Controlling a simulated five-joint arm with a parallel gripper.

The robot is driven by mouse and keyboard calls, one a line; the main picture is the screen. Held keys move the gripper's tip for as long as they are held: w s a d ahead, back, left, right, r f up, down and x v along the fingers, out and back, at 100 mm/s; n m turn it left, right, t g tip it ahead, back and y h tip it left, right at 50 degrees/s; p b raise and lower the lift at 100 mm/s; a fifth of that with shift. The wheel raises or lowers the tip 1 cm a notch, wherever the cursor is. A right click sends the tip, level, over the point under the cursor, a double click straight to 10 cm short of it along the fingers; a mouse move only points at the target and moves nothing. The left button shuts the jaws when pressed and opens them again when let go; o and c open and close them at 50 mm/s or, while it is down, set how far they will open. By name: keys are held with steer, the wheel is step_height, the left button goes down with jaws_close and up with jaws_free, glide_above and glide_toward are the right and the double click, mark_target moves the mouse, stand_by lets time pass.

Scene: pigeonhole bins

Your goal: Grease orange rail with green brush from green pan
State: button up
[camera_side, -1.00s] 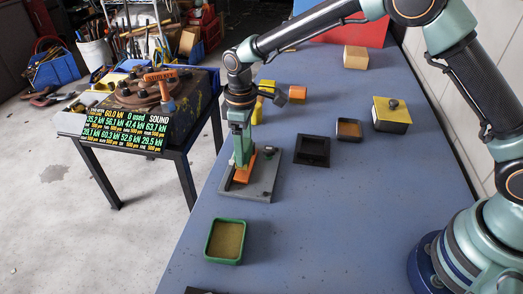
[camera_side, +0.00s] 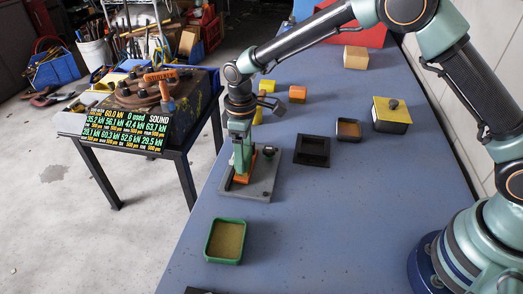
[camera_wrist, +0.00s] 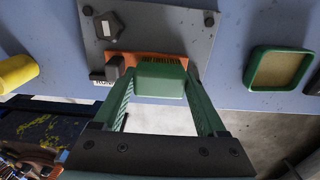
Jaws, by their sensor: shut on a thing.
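My gripper (camera_wrist: 161,84) is shut on the green brush (camera_wrist: 160,80), a green block between its two fingers. It also shows in the side view (camera_side: 241,150), standing over the grey plate (camera_side: 264,187). The orange rail (camera_wrist: 142,60) lies on that plate along one edge. The brush is at the rail and overlaps it in the wrist view; its underside is hidden, so I cannot tell whether it touches. The green pan (camera_side: 209,240), with a tan-brown filling, stands on the table nearer the camera. It also shows at the right of the wrist view (camera_wrist: 251,72).
A black square frame (camera_side: 298,151), a dark tray with brown filling (camera_side: 348,130) and a yellow-lidded box (camera_side: 391,116) stand to the right. Yellow and orange blocks (camera_side: 297,94) lie behind. Table around the green pan is mostly clear.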

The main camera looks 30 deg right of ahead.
steer(key=shift+s+a, duration=0.2)
steer(key=shift+s, duration=0.05)
stand_by(0.4)
steer(key=shift+w+d, duration=0.7)
steer(key=shift+d, duration=0.05)
steer(key=shift+s+a, duration=0.6)
steer(key=shift+a, duration=0.05)
steer(key=shift+w+d+f, duration=0.1)
steer(key=shift+w+d, duration=0.4)
steer(key=shift+d, duration=0.1)
